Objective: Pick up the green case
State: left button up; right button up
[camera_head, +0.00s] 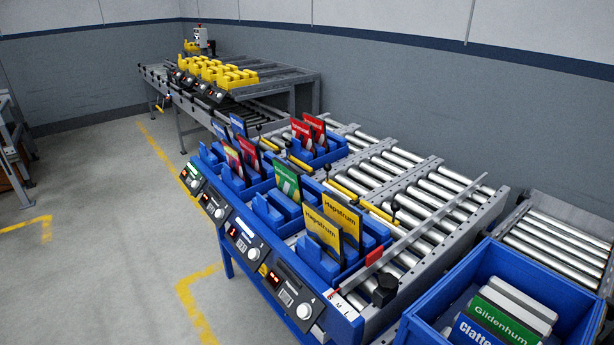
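A green case (505,318) labelled "Gildenhum" stands in the blue crate (548,262) at the lower right, behind a blue case (474,332) labelled "Clatto…", whose label is cut off. Its lower part is hidden. A second case with green on it (287,181) stands in the blue slotted rack, behind the yellow "Hapstrum" cases (323,229). Neither of my grippers shows in the head view.
Blue racks hold red, yellow and blue cases above a panel with knobs (254,253). Roller conveyors (430,200) run behind. A table with yellow blocks (215,72) stands farther back.

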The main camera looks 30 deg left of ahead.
aim_at(289, 182)
jog(key=u, duration=1.1)
jog(key=z, duration=1.5)
jog(key=j+z, duration=0.1)
jog(key=j, duration=0.4)
jog(key=j+z, duration=0.15)
jog(key=j, duration=0.35)
jog(key=j+z, duration=0.1)
jog(key=j, duration=0.4)
jog(key=k+j+z, duration=0.1)
jog(key=j, duration=0.4)
jog(key=k+j+z, duration=0.15)
jog(key=j, duration=0.35)
jog(key=j+z, duration=0.1)
jog(key=j, duration=0.35)
jog(key=k, duration=0.05)
